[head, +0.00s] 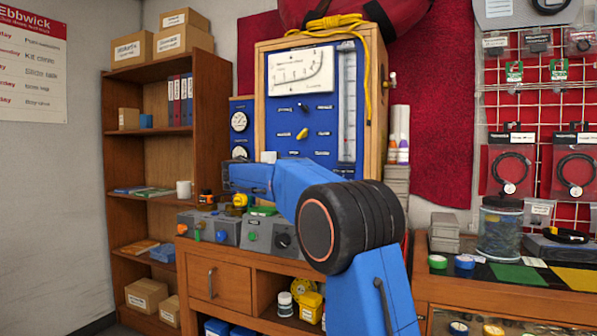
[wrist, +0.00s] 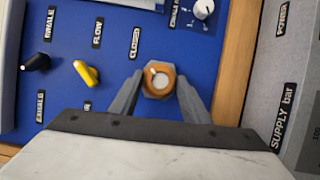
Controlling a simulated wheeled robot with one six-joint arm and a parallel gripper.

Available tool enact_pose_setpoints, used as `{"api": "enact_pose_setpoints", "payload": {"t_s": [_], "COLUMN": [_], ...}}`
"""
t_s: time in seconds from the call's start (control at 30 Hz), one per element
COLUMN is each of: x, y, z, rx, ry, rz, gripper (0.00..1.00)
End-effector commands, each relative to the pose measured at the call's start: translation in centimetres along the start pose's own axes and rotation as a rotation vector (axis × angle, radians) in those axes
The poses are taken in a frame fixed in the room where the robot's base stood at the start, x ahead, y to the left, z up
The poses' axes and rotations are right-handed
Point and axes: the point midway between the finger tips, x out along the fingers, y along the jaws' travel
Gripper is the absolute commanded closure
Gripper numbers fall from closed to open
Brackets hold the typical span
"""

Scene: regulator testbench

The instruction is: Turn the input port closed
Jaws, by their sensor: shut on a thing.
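The input port appears to be the brass-orange hexagonal fitting (wrist: 158,79) with a pale round centre and a small white mark, on the blue panel in the wrist view. A "CLOSED" label (wrist: 135,42) is beside it. My gripper (wrist: 158,84) has one finger on each side of the fitting and is shut on it. In the head view the blue panel (head: 283,111) stands upright in a wooden frame. My blue arm crosses in front of its lower part and hides the fitting.
A yellow knob (wrist: 86,73) and a black knob (wrist: 36,62) are left of the fitting in the wrist view. The panel's wooden edge (wrist: 236,60) and a grey "SUPPLY bar" unit (wrist: 303,140) are close on the right. A bookshelf (head: 150,165) stands left of the bench.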

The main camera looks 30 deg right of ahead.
Motion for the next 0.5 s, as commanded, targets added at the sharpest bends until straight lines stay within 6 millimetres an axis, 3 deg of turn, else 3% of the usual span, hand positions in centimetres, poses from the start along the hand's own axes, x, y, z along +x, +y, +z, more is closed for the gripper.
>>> {"api": "enact_pose_setpoints", "payload": {"t_s": [0.5], "x": [0.04], "y": [-0.16], "z": [0.04], "rx": [0.050], "ry": [-0.003], "rz": [-0.024], "gripper": [0.80]}}
